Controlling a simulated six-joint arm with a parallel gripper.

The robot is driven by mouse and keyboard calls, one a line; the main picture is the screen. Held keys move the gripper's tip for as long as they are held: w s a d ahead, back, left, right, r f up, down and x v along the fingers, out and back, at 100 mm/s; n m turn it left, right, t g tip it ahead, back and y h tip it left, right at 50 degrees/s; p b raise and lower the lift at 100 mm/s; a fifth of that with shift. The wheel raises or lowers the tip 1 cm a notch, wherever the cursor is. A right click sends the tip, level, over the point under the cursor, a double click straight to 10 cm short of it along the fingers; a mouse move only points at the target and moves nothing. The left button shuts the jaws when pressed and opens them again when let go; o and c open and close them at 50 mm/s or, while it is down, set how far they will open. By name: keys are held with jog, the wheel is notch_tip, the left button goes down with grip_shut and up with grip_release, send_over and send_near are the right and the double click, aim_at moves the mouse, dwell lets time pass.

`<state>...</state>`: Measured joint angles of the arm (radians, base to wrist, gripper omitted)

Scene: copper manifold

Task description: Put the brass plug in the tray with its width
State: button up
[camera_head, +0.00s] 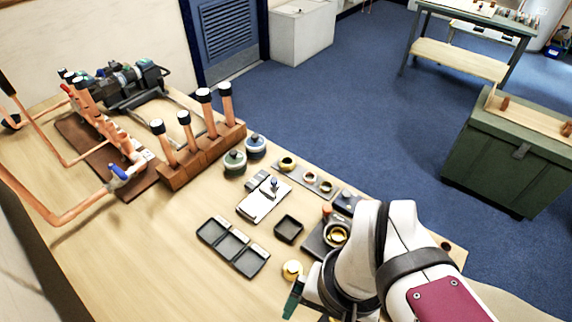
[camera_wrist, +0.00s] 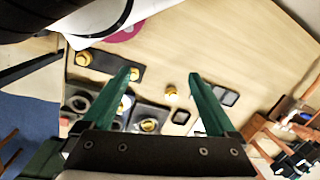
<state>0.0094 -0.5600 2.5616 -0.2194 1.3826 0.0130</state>
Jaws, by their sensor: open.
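A round brass plug (camera_head: 291,268) sits on the bare wood near the front of the bench. It seems to be the small brass piece (camera_wrist: 171,92) between my finger lines in the wrist view. The black tray (camera_head: 233,247) has three compartments in a row, with pale labels along its upper edge, and looks empty. My gripper (camera_head: 296,297) is close beside the plug at its lower right; one green finger shows there. In the wrist view my gripper (camera_wrist: 160,73) has both green fingers wide apart, with nothing held between them.
A small square black dish (camera_head: 288,229) lies right of the tray. A dark holder with a brass ring (camera_head: 337,234) is near my arm. A strip with brass fittings (camera_head: 306,178) and a white instrument (camera_head: 264,198) lie behind. Copper pipes (camera_head: 205,120) stand at the back left.

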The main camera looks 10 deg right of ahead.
jog(key=m+h, duration=0.2)
jog(key=m, duration=1)
send_over(293, 266)
notch_tip(293, 266, down, 5)
notch_tip(293, 266, down, 16)
jog(key=shift+r, duration=0.2)
grip_shut()
